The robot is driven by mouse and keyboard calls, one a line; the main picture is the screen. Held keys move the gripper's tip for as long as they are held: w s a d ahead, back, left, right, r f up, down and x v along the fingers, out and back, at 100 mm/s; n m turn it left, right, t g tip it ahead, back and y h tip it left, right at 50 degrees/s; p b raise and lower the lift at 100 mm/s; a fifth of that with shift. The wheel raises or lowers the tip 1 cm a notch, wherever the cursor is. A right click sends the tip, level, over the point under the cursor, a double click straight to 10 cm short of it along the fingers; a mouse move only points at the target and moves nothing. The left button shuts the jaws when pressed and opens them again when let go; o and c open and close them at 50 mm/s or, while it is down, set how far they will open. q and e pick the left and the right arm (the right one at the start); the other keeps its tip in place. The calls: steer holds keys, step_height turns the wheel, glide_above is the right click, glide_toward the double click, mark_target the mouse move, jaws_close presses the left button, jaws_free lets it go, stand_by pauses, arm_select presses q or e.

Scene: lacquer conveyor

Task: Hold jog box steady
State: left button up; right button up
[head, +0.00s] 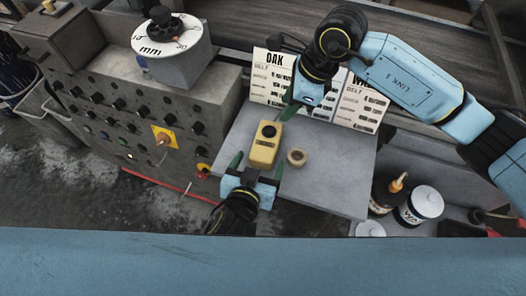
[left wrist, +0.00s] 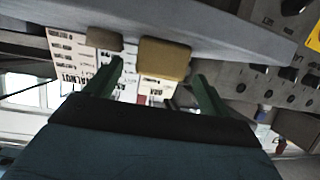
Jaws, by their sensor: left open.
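The jog box (head: 263,152) is a yellow box with a dark round button on top, on the grey table in the head view. In the left wrist view, its yellow end (left wrist: 163,60) shows beyond the fingertips. My left gripper (head: 257,167) is open at the box's near end, one green finger on each side of it in the picture. No grip on the box is visible. In the left wrist view, the open left gripper (left wrist: 158,86) points toward the table edge. My right gripper (head: 290,112) hangs just beyond the box's far right corner; its jaw opening is unclear.
Printed cards (head: 272,77) stand behind. A control panel (head: 150,115) with knobs and a dial (head: 160,35) stands left. Bottles and jars (head: 421,203) stand lower right. The table's right part (head: 340,180) is clear.

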mark_target(263, 153)
arm_select(q)
steer(key=shift+x, duration=2.6)
steer(key=c, duration=1.2)
arm_select(e)
steer(key=shift+c, duration=0.5)
jaws_close()
